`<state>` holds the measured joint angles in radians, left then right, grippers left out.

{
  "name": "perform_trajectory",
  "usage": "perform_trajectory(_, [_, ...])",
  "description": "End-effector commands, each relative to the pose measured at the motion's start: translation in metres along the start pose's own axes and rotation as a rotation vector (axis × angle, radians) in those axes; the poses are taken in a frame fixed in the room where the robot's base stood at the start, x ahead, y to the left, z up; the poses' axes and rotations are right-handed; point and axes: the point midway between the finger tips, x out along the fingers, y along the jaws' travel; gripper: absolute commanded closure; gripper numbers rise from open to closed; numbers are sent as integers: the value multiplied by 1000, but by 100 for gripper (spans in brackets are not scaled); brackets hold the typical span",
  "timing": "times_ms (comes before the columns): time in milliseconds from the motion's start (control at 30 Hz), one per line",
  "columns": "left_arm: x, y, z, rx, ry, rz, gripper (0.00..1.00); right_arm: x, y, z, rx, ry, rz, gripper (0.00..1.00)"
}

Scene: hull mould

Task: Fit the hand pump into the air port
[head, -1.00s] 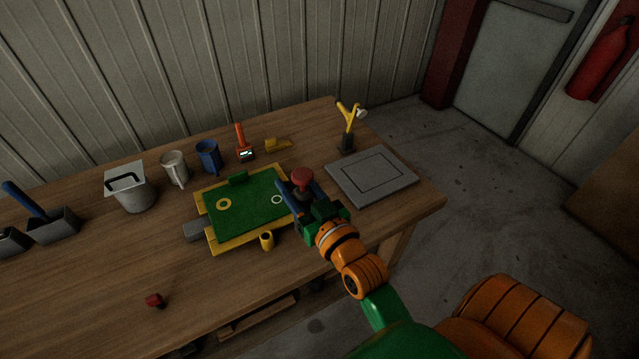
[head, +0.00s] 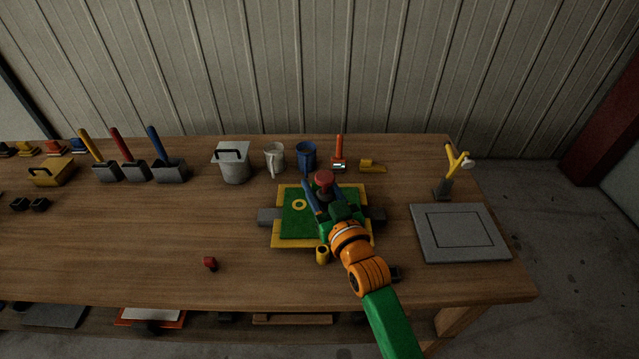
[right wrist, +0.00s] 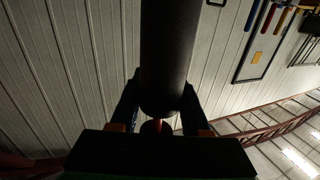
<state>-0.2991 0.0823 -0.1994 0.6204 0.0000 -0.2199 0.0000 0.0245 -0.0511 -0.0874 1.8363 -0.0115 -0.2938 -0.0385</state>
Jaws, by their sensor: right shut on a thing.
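The hand pump (head: 324,179), with a red top and a dark body, is held in my right gripper (head: 321,197). In the right wrist view a dark cylinder, the pump body (right wrist: 170,60), stands between the two fingers. The hull mould (head: 287,241) is a green board in a yellow frame on the bench. My right gripper and the pump are over its right half; I cannot tell whether the pump touches the board. A yellow ring (head: 299,204) shows on the green left half. The white ring seen earlier is hidden behind my gripper. My left gripper is out of view.
A yellow cup (head: 323,255) stands at the mould's front edge. Behind are a white mug (head: 275,158), blue mug (head: 306,156) and orange-handled tool (head: 339,153). A grey plate (head: 456,243) lies right. A small red piece (head: 210,264) lies on clear bench at front left.

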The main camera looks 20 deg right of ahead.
Motion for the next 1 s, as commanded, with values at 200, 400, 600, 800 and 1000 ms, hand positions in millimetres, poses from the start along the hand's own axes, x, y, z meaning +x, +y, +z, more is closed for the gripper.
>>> perform_trajectory(200, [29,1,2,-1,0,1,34,0,0,35,0,1,0,100])
perform_trajectory(400, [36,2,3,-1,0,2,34,0,0,45,0,2,0,100])
perform_trajectory(600, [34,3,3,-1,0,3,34,0,0,43,0,2,0,100])
perform_trajectory(800, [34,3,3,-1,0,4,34,0,0,43,0,2,0,100])
perform_trajectory(1000, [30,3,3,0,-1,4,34,0,0,42,0,2,0,100])
